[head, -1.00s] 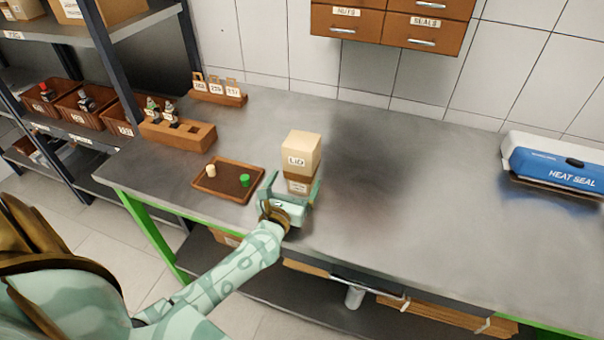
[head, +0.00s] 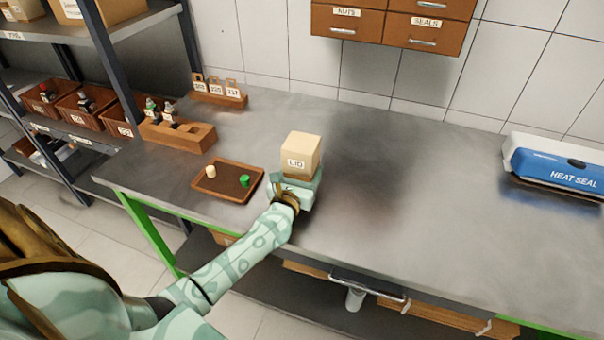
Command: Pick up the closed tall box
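The closed tall box (head: 301,152) stands upright on the grey workbench, with a pale upper part labelled "LID". My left gripper (head: 296,183) is at the front of its lower part, with the fingers reaching along its sides. The hand hides most of the lower part of the box. I cannot tell whether the fingers press on the box or stand a little apart from it. My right gripper is not in view.
A brown tray (head: 226,195) with a cream piece and a green piece lies left of the box. A wooden block with holes (head: 190,137) and a tag rack (head: 222,98) stand behind. A heat sealer (head: 560,162) sits far right. The bench between is clear.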

